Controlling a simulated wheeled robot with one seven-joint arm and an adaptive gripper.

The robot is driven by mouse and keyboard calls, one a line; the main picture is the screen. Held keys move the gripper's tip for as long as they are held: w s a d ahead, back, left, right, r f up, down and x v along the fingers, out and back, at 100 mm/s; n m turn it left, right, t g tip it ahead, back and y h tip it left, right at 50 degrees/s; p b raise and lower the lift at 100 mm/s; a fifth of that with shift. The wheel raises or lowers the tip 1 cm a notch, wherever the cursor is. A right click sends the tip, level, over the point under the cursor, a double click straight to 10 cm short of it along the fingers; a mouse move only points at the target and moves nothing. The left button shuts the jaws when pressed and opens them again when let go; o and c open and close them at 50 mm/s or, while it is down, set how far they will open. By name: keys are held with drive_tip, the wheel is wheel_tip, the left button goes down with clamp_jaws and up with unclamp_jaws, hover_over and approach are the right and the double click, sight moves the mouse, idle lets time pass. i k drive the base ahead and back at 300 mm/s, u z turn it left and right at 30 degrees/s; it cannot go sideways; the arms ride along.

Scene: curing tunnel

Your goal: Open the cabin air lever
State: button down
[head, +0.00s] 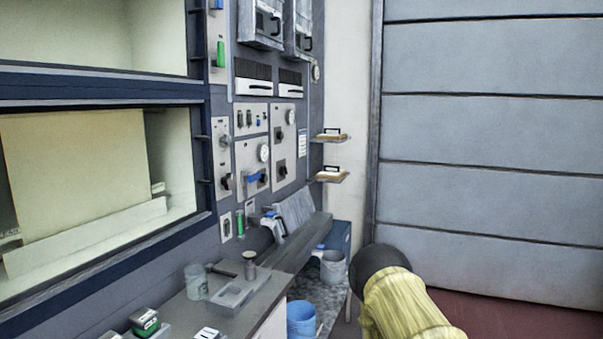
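The wall control panel (224,157) stands left of the middle in the head view. Several handles show on it, and I cannot tell from labels which is the cabin air lever. A blue lever (257,180) lies roughly level on the plate below a round gauge. A green handle (220,53) stands upright near the top, and another green handle (240,223) is upright lower down. Dark knobs (226,181) sit beside the blue lever.
A bench (190,318) with a glass beaker (197,283) and small items runs below the panel. A blue bucket (301,318) and a grey bucket (333,268) stand right of it. Two small shelves (330,177) jut out right of the panel. A large panelled door (490,150) fills the right.

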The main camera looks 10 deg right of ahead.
sight(251, 178)
drive_tip(key=z, duration=0.05)
drive_tip(key=i, duration=0.2)
drive_tip(key=u, duration=0.2)
drive_tip(key=k, duration=0.4)
drive_tip(key=z, duration=0.9)
drive_tip(key=i, duration=1)
drive_tip(key=u, duration=0.8)
